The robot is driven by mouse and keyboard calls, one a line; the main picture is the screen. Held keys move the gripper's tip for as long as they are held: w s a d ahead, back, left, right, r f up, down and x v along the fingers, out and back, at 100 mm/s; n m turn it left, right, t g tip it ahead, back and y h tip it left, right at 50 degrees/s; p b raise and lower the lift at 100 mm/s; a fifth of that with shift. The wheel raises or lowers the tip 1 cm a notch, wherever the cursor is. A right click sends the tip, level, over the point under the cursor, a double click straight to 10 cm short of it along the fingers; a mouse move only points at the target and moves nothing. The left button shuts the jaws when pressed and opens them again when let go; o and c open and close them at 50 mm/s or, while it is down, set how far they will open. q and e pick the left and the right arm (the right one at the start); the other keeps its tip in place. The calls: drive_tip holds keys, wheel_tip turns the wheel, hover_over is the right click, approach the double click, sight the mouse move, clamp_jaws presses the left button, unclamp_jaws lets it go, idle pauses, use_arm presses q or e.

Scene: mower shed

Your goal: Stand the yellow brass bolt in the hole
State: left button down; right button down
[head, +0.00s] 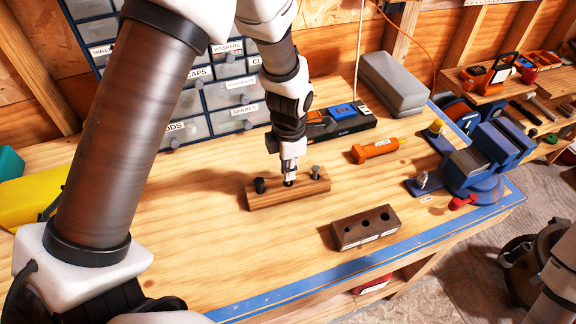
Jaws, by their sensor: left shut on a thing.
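My left gripper (289,173) points down over the middle of a light wooden block (275,201) and is shut on a bolt there. That bolt is almost wholly hidden by the fingers, so I cannot read its colour or tell whether it still sits in the block. A black bolt (259,185) stands upright to the left of the gripper and a grey bolt (315,172) to the right, both in the block. A dark brown block (347,234) with three empty holes of different sizes lies nearer the front edge. My right gripper is not in view.
An orange bolt-shaped tool (375,150) lies behind the brown block. A blue vise (478,165) with a red-tipped handle stands at the right. Drawer cabinets (234,93) and a grey box (393,84) stand at the back. Bare bench lies between the two blocks.

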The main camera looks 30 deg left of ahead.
use_arm(q)
drive_tip(key=shift+f+b, duration=0.35)
drive_tip(key=shift+f, duration=0.55)
drive_tip(key=c, duration=1.1)
unclamp_jaws()
drive_tip(key=shift+c, duration=0.2)
wheel_tip(320, 180, up, 12)
drive_tip(key=shift+d, duration=0.1)
